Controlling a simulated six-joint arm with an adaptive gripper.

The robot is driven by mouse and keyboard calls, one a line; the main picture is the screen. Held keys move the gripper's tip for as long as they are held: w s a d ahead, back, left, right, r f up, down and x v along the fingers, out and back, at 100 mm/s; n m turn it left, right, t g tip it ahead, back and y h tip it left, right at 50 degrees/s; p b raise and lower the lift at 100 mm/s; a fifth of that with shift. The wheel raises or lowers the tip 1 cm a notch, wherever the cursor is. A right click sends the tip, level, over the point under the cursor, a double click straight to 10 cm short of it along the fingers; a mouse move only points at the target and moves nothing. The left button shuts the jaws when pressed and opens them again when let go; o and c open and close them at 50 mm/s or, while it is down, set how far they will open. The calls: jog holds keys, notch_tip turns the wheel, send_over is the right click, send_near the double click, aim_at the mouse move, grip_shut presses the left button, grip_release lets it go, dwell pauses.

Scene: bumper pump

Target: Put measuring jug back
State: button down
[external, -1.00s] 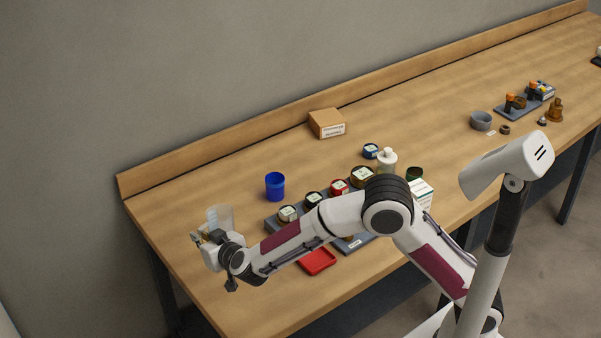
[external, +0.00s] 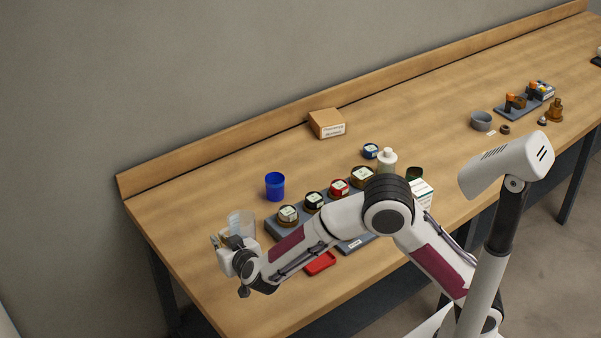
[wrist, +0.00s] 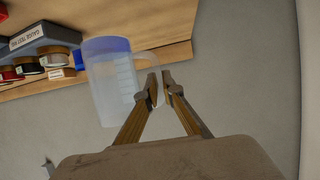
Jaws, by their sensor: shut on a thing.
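The measuring jug (external: 241,222) is clear and see-through, held up at the left part of the bench in the external view. In the wrist view the jug (wrist: 115,85) shows graduation marks on its side and a handle at its right. My gripper (external: 222,243) is shut on the jug's handle. In the wrist view the fingertips of my gripper (wrist: 162,88) pinch the handle from both sides. The jug looks clear of the bench top. A blue cup (external: 275,187) stands behind and right of the jug.
A grey rack (external: 283,228) with several labelled jars stands to the right of my gripper. A red tray (external: 320,263) lies in front of it. A cardboard box (external: 327,123) sits at the back. Bench top (external: 180,220) left of the jug is clear.

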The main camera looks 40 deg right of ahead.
jog(key=shift+f, duration=2.6)
jog(key=shift+f, duration=1.85)
jog(key=shift+f, duration=0.2)
jog(key=c, duration=2.2)
grip_release()
jog(key=shift+r, duration=0.2)
jog(key=v, duration=1.2)
